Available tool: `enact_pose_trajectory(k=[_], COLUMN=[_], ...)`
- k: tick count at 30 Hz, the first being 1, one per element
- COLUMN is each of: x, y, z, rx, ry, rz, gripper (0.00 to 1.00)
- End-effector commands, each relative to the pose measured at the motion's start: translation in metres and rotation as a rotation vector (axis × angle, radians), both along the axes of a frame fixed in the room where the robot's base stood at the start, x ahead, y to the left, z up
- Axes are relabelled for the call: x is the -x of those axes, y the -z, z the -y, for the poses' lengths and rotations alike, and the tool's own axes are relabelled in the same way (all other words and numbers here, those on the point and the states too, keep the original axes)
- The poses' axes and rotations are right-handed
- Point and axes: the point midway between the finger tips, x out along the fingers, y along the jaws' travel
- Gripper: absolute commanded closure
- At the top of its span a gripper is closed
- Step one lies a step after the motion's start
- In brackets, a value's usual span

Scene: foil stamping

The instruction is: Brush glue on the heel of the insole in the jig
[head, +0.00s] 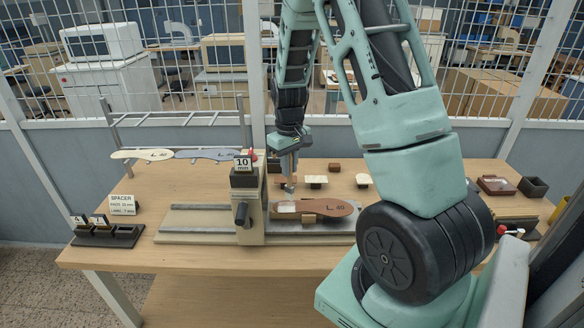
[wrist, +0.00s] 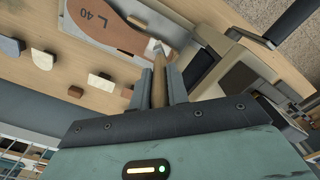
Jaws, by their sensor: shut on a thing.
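The brown insole (head: 330,207) marked "L 40" lies flat on the jig (head: 300,227), beside the press post. Its left end, the heel, carries a pale patch (head: 286,207). The insole (wrist: 118,38) also shows at the top of the wrist view, with a pale area near its end. My gripper (head: 289,180) is above the heel end, pointing down. In the wrist view my gripper (wrist: 159,85) is shut on the wooden handle of a brush (wrist: 158,92). The brush tip is at the insole's heel end; whether it touches I cannot tell.
The press post (head: 247,205) with a "10 mm" block stands close left of my gripper. Small blocks (head: 316,180) lie behind the jig. A rack (head: 180,121) with two insoles stands back left. A spacer sign (head: 122,204) and holder (head: 105,235) are at far left. A dark box (head: 532,187) sits far right.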

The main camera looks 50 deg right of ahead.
Motion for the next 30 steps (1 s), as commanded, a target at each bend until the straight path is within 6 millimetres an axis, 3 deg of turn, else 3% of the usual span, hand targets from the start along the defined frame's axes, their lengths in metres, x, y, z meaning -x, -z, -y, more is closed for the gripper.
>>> enact_pose_trajectory(k=[6,30], x=[-0.005,-0.005], y=[-0.018,-0.018], z=[-0.002,-0.002], rx=[0.000,0.000], ry=[-0.001,-0.001], rz=[0.001,0.001], gripper=[1.00,1.00])
